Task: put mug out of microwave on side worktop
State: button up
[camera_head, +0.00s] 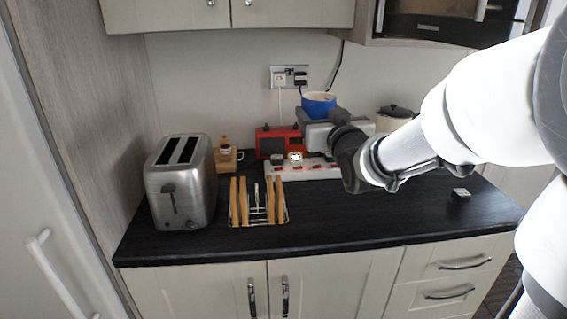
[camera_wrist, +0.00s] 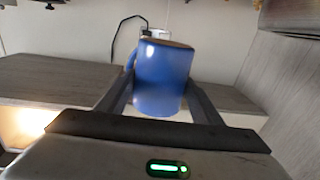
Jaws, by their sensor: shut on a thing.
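A blue mug (camera_head: 318,104) with a pale inside is held upright by my gripper (camera_head: 318,118) above the back of the dark worktop (camera_head: 340,215). In the wrist view the mug (camera_wrist: 163,78) sits between the two fingers of my gripper (camera_wrist: 160,98), with its handle towards the left. The fingers are shut on its sides. A dark-fronted appliance, which looks like the microwave (camera_head: 440,25), is set high at the upper right. Its inside is not shown.
A steel toaster (camera_head: 180,185), a toast rack (camera_head: 258,205), a red device (camera_head: 278,141) and a white power strip (camera_head: 300,170) stand on the left and middle. A lidded pot (camera_head: 395,115) is behind my arm.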

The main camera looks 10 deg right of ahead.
jog(key=shift+d+r, duration=0.1)
jog(key=shift+r, duration=0.05)
jog(key=shift+d+r, duration=0.1)
jog(key=shift+d, duration=0.1)
jog(key=shift+r, duration=0.1)
jog(key=shift+d+r+b, duration=0.15)
jog(key=shift+d+b, duration=0.15)
jog(key=d, duration=0.2)
jog(key=shift+d+r+b, duration=0.2)
jog(key=shift+d+b, duration=0.1)
jog(key=shift+b, duration=0.1)
dwell(0.3)
jog(key=shift+d+f, duration=0.1)
jog(key=shift+d, duration=0.25)
